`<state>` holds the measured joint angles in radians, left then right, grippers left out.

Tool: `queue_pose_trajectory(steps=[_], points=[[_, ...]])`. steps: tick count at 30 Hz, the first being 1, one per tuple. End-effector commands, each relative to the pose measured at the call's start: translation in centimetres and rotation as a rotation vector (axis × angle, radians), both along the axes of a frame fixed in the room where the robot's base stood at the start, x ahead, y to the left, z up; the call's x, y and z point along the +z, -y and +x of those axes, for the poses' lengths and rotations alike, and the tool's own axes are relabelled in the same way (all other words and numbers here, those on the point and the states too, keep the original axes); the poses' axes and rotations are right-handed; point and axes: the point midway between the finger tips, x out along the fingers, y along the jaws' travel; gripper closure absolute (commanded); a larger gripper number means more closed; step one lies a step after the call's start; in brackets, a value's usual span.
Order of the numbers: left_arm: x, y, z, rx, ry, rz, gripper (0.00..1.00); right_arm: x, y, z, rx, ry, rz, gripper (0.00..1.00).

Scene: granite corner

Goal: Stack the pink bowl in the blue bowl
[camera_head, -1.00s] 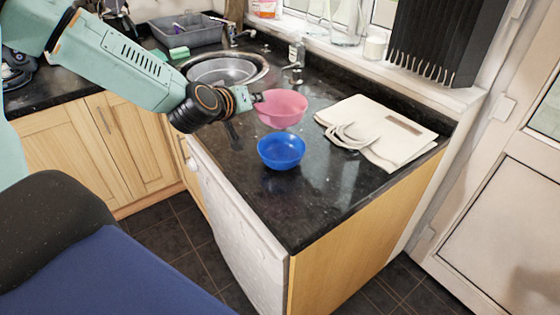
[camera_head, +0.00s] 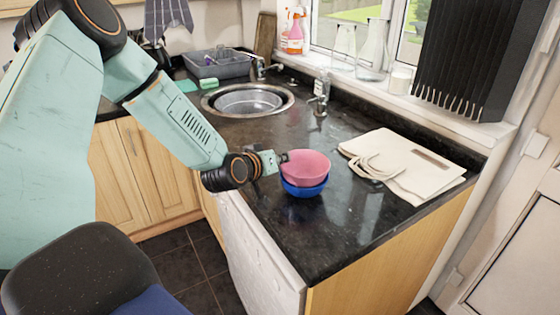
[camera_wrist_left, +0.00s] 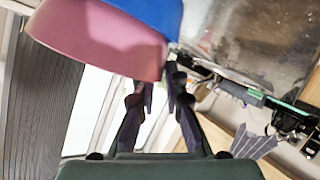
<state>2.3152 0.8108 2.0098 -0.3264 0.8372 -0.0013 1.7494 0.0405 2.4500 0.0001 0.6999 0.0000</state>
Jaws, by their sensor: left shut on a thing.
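The pink bowl (camera_head: 306,166) sits upright in the mouth of the blue bowl (camera_head: 304,189) in the head view, its rim standing above the blue rim. The blue bowl stands on the black worktop. My left gripper (camera_head: 281,158) comes in from the left and is shut on the pink bowl's left rim. In the left wrist view the fingers (camera_wrist_left: 157,84) meet at the edge of the pink bowl (camera_wrist_left: 95,35), with the blue bowl (camera_wrist_left: 155,10) behind it. Whether the pink bowl rests fully on the blue one cannot be told. My right gripper is not in view.
A folded cream bag (camera_head: 405,165) lies to the right of the bowls. A grey dish rack (camera_head: 218,64) stands at the back left. The worktop in front of the bowls is clear.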

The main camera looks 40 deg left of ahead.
Motion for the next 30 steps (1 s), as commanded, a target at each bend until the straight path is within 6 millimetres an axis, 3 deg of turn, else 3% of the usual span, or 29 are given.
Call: queue_pose_trajectory(steps=[1,2,3,10,20,30], points=[[0.1,0.0,0.0,0.000,0.001,0.000,1.00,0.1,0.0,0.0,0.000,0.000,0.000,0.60],[0.0,0.1,0.0,-0.001,-0.001,0.001,0.88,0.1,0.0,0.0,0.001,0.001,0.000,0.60],[0.0,0.0,0.0,-0.001,-0.001,0.001,0.85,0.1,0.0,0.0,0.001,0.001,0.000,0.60],[0.1,0.0,0.0,0.000,-0.001,0.000,0.66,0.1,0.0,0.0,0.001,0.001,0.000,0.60],[0.2,0.0,-0.2,0.001,-0.001,-0.001,0.66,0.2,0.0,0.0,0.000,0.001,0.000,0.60],[1.8,0.3,-3.5,0.004,0.000,-0.006,0.66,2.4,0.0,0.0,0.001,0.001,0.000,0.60]])
